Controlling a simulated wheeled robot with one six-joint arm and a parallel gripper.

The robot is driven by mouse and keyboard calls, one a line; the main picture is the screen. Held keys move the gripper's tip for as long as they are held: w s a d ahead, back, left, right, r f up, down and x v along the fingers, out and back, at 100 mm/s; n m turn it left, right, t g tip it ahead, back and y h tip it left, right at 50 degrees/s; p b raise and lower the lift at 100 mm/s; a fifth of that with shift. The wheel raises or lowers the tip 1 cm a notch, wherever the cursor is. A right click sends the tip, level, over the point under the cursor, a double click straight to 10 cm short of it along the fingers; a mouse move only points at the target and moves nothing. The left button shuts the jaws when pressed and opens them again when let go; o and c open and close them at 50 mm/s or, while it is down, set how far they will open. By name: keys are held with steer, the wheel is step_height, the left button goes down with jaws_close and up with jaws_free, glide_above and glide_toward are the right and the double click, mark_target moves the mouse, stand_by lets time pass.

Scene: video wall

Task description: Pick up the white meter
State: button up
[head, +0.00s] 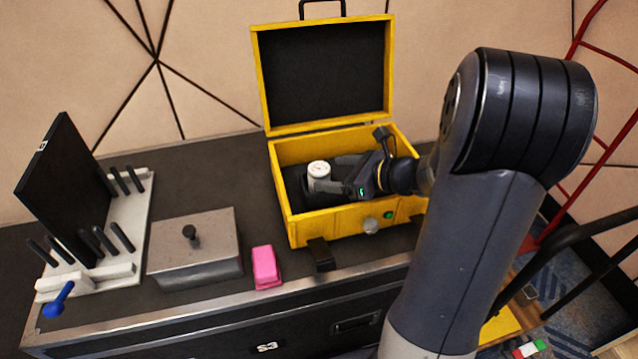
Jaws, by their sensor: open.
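The white meter (319,170) is a small round gauge with a pale dial facing up. It stands inside the open yellow case (286,190), towards its left side. My gripper (326,174) reaches into the case from the right. Its fingers are open, one on the far side and one on the near side of the meter. I cannot tell whether they touch it. The lower part of the meter is partly hidden by the near finger.
The case lid (322,75) stands open behind. Left of the case are a pink block (266,267), a grey lidded box (194,250) and a white rack (122,225) with black pegs and a dark panel (62,185). A red tubular frame (585,130) stands at the right.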

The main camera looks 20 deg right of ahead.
mark_target(313, 173)
steer(key=shift+b+x, duration=0.4)
steer(key=shift+x, duration=2.7)
steer(key=shift+s+a, duration=0.15)
steer(key=shift+s, duration=0.1)
steer(key=c, duration=1.2)
